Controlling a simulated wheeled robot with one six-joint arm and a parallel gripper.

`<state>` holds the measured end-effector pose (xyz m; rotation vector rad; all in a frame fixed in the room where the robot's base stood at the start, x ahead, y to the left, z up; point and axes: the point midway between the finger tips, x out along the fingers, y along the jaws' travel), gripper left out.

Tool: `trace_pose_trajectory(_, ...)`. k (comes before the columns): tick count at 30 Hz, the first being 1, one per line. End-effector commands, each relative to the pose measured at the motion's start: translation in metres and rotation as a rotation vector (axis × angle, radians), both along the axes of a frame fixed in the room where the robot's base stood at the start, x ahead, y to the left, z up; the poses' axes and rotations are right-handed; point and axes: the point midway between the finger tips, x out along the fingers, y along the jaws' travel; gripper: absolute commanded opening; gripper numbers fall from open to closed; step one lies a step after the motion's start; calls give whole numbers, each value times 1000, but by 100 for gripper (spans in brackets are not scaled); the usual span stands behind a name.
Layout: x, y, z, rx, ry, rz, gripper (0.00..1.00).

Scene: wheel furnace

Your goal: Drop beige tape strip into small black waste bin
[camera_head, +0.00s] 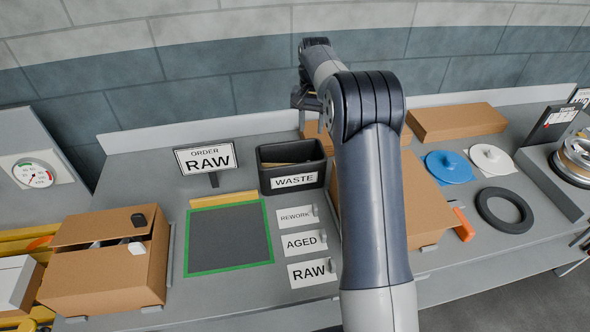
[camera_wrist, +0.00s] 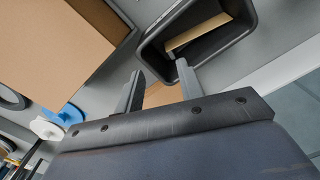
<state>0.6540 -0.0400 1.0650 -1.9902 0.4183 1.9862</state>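The small black waste bin (camera_head: 291,180), labelled WASTE, stands on the bench behind the row of signs. It also shows at the top of the wrist view (camera_wrist: 150,52). A beige strip (camera_wrist: 197,34) lies inside the bin; in the head view it shows only as a pale band (camera_head: 288,166). A second tan-yellow strip (camera_head: 223,199) lies along the back edge of the green-bordered mat. My gripper (camera_wrist: 159,69) is open, its two fingers apart near the bin's rim, with nothing visibly held. In the head view my arm largely hides the gripper.
Cardboard boxes stand right of the bin (camera_head: 425,205) and at the left (camera_head: 110,262). The ORDER RAW sign (camera_head: 206,158) is left of the bin. REWORK, AGED and RAW signs (camera_head: 305,242) stand in front. The dark mat (camera_head: 228,238) is bare.

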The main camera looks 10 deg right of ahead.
Motion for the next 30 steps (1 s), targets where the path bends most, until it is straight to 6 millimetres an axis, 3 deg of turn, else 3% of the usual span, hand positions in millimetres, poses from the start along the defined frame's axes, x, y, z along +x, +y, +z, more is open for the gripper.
trace_pose_trajectory(6,1,0,40,0,-3,0,36)
trace_pose_trajectory(13,0,0,57,0,1,0,36)
trace_pose_trajectory(23,-1,0,53,0,3,0,36)
trace_pose_trajectory(30,-1,0,18,1,6,0,36)
